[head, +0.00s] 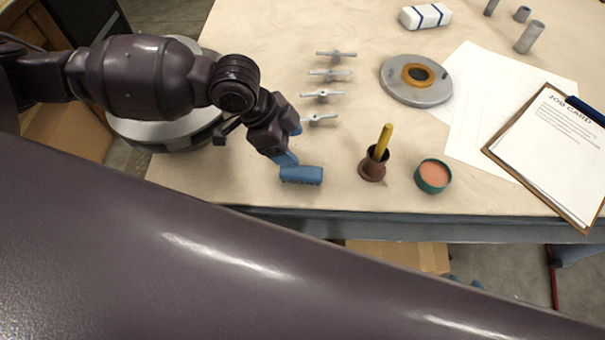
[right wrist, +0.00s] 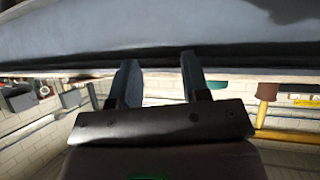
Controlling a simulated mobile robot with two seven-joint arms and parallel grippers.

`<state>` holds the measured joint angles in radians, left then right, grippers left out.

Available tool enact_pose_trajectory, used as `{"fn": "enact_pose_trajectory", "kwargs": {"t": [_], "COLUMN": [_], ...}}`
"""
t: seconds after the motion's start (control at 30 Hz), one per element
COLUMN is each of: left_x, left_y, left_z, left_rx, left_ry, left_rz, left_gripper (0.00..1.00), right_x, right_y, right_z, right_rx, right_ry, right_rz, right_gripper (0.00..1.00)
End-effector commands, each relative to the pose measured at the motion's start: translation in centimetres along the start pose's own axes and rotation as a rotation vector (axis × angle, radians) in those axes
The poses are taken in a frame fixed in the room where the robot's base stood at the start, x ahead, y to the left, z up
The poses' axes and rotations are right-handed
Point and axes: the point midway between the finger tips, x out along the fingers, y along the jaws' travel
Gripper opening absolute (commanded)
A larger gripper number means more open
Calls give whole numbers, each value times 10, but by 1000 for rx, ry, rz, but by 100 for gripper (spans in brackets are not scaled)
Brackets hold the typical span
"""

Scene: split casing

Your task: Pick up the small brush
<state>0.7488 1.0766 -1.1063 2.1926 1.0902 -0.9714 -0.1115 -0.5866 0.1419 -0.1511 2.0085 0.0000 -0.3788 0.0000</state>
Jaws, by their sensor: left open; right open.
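A yellow stick (head: 384,140) stands a little tilted in a brown flared pot (head: 372,169) near the table's front edge. It looks like the small brush's handle; any bristles are hidden in the pot. In the right wrist view the yellow stick (right wrist: 260,118) and pot (right wrist: 267,91) appear upside down at right. My left gripper (head: 292,145) has blue fingers, open and empty, left of the pot, just above a blue block (head: 301,175).
A green tin with pink contents (head: 433,176) stands right of the pot. Several winged metal parts (head: 323,96) lie behind my left gripper. A grey disc with an orange ring (head: 415,80), papers and a clipboard (head: 553,150) lie further back and right. My own dark arm covers the foreground.

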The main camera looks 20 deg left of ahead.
Motion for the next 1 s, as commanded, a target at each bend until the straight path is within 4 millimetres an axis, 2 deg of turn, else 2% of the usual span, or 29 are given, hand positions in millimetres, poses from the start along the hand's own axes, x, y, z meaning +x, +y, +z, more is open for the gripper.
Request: {"fn": "enact_pose_trajectory", "kwargs": {"t": [0.1, 0.27, 0.37, 0.63, 0.87, 1.0], "left_x": [-4, -5, 3, 41, 54, 70], "left_y": [-3, -4, -3, -2, 0, 3], "left_z": [12, 18, 18, 21, 21, 21], "left_rx": [6, 6, 6, 6, 7, 7], "left_ry": [-57, -85, -86, -83, -83, -84], "left_rz": [17, 28, 30, 30, 28, 30], "left_gripper": [68, 68, 68, 68, 68, 68], "right_x": [3, 3, 3, 5, 6, 7], "right_y": [-1, -1, -1, -1, -1, -1], "right_z": [9, 13, 15, 21, 16, 18], "right_rx": [0, 0, 0, -1, -5, -7], "right_ry": [-12, -17, -19, -26, -16, -16], "right_rz": [-1, 0, 0, -1, -2, -3], "right_gripper": [43, 43, 43, 43, 43, 43]}}
